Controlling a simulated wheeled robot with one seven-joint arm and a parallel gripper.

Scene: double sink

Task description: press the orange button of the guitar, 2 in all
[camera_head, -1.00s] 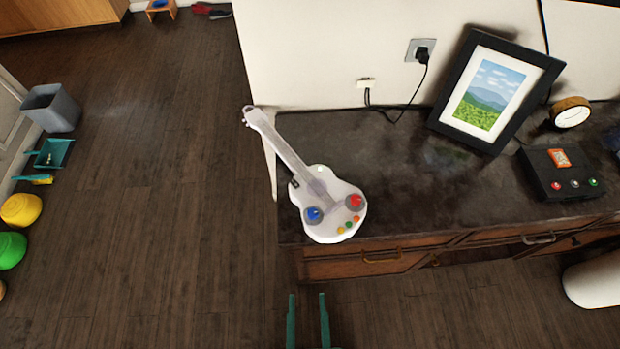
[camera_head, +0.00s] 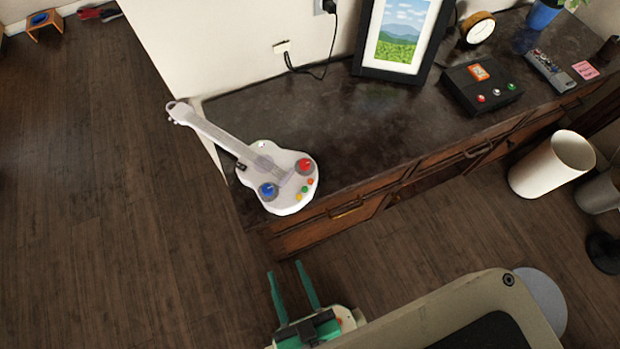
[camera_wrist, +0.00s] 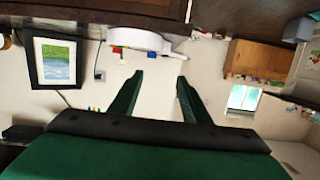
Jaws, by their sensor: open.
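A white toy guitar (camera_head: 283,160) lies on the near left corner of the dark cabinet top in the head view, its neck pointing to the upper left. Its body carries a red and a blue round knob and small coloured buttons, among them an orange button (camera_head: 310,182) near the right edge. My gripper (camera_head: 288,268) has green fingers, is open and empty, and is in front of the cabinet, below and apart from the guitar. In the wrist view the guitar (camera_wrist: 140,39) shows edge-on at the top, beyond the open fingers (camera_wrist: 160,80); the orange button cannot be made out there.
The dark cabinet top (camera_head: 350,140) is clear to the right of the guitar. A picture frame (camera_head: 400,35) and a black box with buttons (camera_head: 482,88) stand farther back. A white bin (camera_head: 552,163) is on the floor at right.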

